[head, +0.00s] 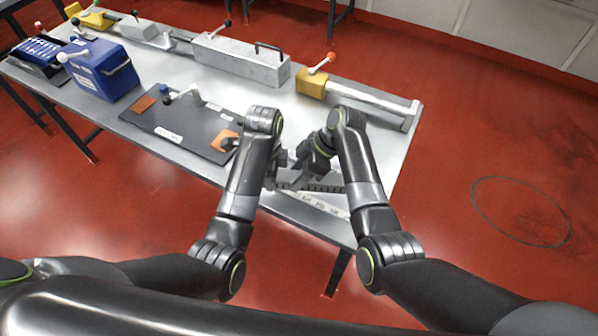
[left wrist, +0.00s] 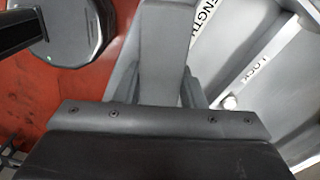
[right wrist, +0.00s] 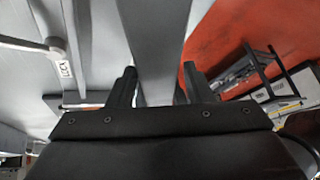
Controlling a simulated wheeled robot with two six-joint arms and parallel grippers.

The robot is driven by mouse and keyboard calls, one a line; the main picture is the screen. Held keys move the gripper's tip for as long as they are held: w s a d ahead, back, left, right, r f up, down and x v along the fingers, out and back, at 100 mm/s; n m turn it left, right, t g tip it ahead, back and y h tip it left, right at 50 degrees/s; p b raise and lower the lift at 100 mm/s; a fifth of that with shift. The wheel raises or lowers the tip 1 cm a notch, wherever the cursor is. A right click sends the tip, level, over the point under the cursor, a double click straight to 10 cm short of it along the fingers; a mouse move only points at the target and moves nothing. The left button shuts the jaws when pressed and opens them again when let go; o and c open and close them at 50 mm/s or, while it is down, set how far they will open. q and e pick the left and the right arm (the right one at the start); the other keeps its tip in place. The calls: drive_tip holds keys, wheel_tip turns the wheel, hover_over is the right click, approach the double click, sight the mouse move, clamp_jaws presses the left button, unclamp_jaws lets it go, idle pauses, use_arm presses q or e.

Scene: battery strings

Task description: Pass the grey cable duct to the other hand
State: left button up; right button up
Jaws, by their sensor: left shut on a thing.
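The grey cable duct (head: 322,187) is a slotted bar held near the front right edge of the table, partly hidden by my arms. My left gripper (head: 275,181) is shut on the duct toward its left end. In the left wrist view the duct (left wrist: 165,45) runs up from between the fingers. My right gripper (head: 297,177) is at the duct too, close to the right of the left one. In the right wrist view its fingers (right wrist: 158,88) stand apart on either side of the duct (right wrist: 155,35), with gaps visible.
A dark board (head: 180,128) with orange patches lies left of the grippers. Behind are a blue box (head: 104,72), a long grey box (head: 240,62) and a yellow block (head: 312,84) on a rail (head: 370,97). A labelled strip (head: 318,203) lies along the front table edge.

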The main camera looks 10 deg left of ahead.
drive_tip(key=c, duration=0.4)
use_arm(q)
drive_tip(key=o, duration=1.1)
use_arm(e)
clamp_jaws()
use_arm(q)
drive_tip(key=shift+o, duration=0.2)
